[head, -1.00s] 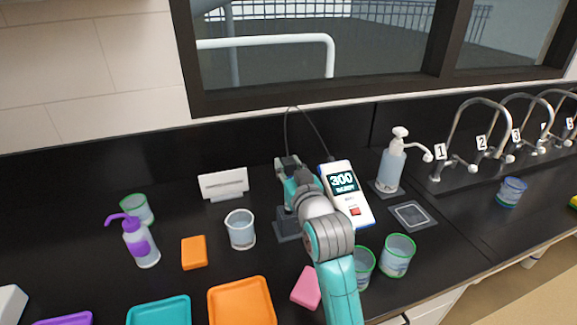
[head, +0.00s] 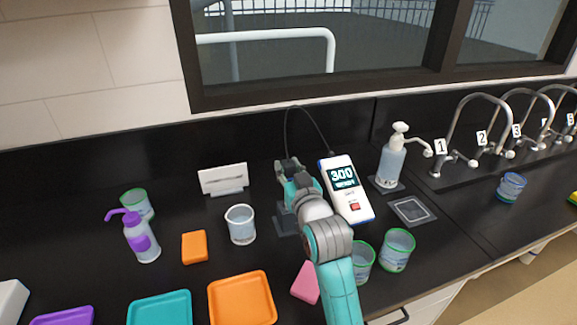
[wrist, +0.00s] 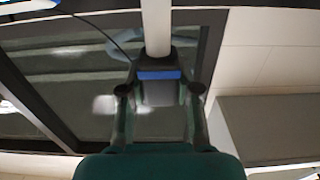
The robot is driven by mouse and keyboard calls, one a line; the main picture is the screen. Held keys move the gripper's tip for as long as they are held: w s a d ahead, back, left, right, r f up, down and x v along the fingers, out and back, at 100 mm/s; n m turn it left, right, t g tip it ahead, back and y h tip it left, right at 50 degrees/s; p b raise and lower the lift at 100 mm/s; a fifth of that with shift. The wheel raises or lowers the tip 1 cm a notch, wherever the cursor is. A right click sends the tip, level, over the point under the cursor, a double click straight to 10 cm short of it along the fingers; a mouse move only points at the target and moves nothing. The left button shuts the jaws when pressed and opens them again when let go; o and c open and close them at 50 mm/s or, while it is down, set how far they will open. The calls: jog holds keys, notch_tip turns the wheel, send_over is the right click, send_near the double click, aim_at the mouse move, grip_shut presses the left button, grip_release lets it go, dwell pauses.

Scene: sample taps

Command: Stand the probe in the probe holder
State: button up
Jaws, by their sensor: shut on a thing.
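My gripper (head: 287,166) is above the back of the black bench, shut on the probe. In the wrist view my gripper (wrist: 158,90) has its two fingers on either side of the probe (wrist: 157,32), which shows a pale shaft, a dark collar and a blue band. In the head view the probe is mostly hidden by my gripper and arm. A thin black cable (head: 287,125) loops from the gripper to the white meter (head: 340,204), whose display reads 300. A dark block, likely the probe holder (head: 284,222), stands below the gripper, partly hidden by my arm.
A clear beaker (head: 240,228) stands left of the dark block, and a white sign (head: 223,180) behind it. Green-rimmed cups (head: 396,252) stand right of my arm. Orange (head: 242,300) and teal trays lie in front.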

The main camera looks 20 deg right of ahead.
jog(key=shift+f, duration=2.65)
jog(key=o, duration=1.8)
jog(key=shift+s, duration=0.1)
jog(key=shift+s+r, duration=0.25)
jog(key=shift+s, duration=1.2)
jog(key=shift+s+r, duration=0.2)
jog(key=shift+s, duration=1.25)
